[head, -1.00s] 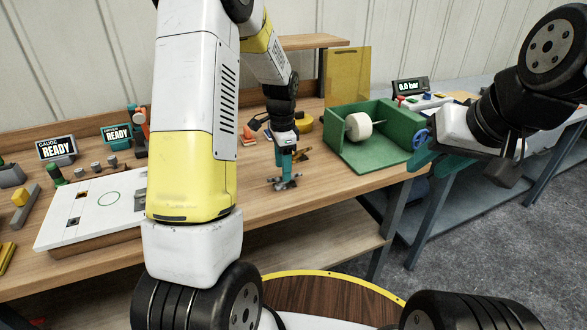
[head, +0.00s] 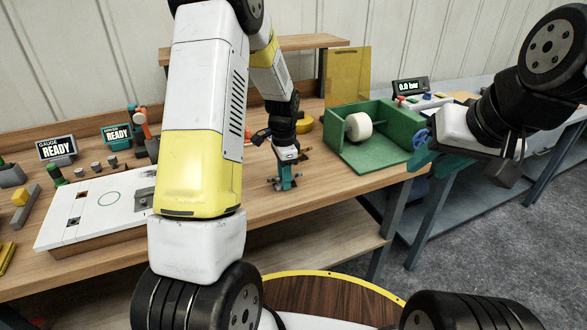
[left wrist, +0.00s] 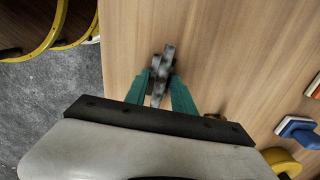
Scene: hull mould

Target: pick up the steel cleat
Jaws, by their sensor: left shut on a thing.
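The steel cleat (left wrist: 163,74) is a small grey metal piece between the teal fingertips of my left gripper (left wrist: 161,88) in the left wrist view. My left gripper is shut on it. In the head view my left gripper (head: 284,183) points down at the wooden bench's front part, with the cleat at its tips. I cannot tell whether the cleat touches the bench top. My right gripper (head: 436,163) is at the right, in front of the bench's right end and away from the cleat. Its teal fingers show, but their opening is unclear.
A green open box (head: 375,159) with a white roll stands right of my left gripper. A white board (head: 93,210) lies at the left. A yellow round thing (head: 304,121) and a blue-handled tool (left wrist: 297,128) are nearby. The wooden bench (head: 335,183) is clear around its front edge.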

